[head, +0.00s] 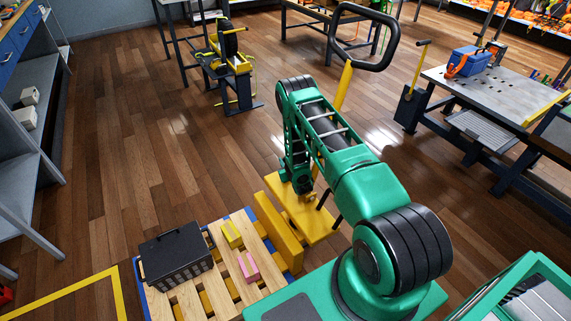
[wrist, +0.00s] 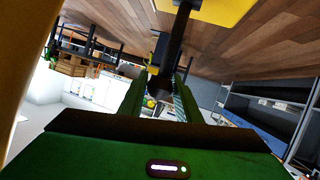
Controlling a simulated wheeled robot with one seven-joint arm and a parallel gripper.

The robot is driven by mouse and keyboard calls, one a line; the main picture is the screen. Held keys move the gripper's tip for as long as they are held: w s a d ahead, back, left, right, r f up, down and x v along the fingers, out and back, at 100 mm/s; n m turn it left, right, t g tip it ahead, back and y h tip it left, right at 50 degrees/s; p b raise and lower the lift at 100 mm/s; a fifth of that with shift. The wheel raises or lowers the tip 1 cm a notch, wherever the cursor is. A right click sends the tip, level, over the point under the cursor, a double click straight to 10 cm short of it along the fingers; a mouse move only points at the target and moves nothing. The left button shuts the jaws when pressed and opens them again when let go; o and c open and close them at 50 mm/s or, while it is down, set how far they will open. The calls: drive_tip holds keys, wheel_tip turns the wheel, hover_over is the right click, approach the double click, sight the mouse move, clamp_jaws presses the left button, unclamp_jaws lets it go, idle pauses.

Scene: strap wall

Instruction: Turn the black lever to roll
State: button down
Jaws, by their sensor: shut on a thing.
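The black lever (wrist: 176,45) shows in the wrist view as a dark rod coming down from a yellow part (wrist: 222,8) at the top. Its lower end lies between the two green fingers of my gripper (wrist: 158,100), which is shut on it. In the head view my green arm reaches down to a yellow truck (head: 318,226) with a black loop handle (head: 388,38) on a yellow shaft. There my gripper (head: 301,187) is low beside the truck, partly hidden by the arm. Short dark rods show near it; I cannot tell which is the lever.
A workbench (head: 500,92) stands at right, grey shelves (head: 30,150) at left.

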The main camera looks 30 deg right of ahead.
drive_tip(key=shift+w+a, duration=0.15)
drive_tip(key=shift+a, duration=0.05)
drive_tip(key=c, duration=1.4)
unclamp_jaws()
drive_tip(key=shift+o, duration=0.5)
drive_tip(key=shift+d, duration=0.1)
drive_tip(key=shift+s, duration=0.2)
drive_tip(key=v, duration=1)
drive_tip(key=shift+s, duration=0.2)
